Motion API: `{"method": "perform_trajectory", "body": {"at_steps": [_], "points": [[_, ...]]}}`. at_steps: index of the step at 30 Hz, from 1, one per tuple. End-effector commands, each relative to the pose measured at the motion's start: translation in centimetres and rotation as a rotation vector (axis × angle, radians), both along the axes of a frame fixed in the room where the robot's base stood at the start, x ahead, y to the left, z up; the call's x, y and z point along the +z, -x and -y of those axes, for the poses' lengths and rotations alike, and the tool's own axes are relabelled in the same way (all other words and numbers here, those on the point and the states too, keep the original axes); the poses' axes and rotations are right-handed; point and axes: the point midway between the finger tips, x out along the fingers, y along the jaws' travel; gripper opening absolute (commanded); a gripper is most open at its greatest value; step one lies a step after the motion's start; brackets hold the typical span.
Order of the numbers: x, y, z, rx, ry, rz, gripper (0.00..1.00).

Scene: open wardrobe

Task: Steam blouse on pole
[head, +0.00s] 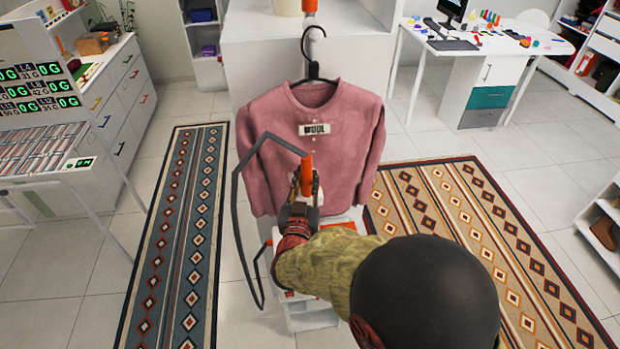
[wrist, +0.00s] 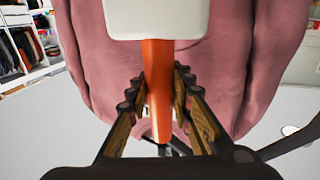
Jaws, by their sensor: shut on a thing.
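The pink blouse (head: 345,150) hangs upright on a black hanger (head: 313,70), with a "WOOL" label (head: 314,129) on its chest. An orange pole part (head: 310,6) shows above the hanger. My gripper (head: 305,190) is in front of the lower middle of the blouse. It is shut on the orange handle (wrist: 157,85) of the steamer, whose white head (wrist: 157,18) is in front of the pink cloth in the wrist view. Whether the head touches the cloth cannot be told. A dark hose (head: 240,215) loops to the left from the steamer. My arm hides part of the blouse's lower front.
A white and orange stand or base (head: 310,312) is low beneath my arm, partly hidden. A blue patterned rug (head: 180,240) lies left and a brown one (head: 480,230) right. A white desk (head: 490,45) is at the back right. A display rack (head: 45,140) stands left.

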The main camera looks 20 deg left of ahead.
Motion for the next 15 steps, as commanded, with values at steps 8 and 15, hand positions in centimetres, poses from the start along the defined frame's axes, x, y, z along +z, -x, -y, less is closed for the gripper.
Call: {"method": "perform_trajectory", "body": {"at_steps": [8, 15], "points": [[0.1, 0.4, -0.8, 0.0, -0.002, 0.003, 0.0], [0.2, 0.8, -1.5, 0.0, -0.002, 0.003, 0.0]]}}
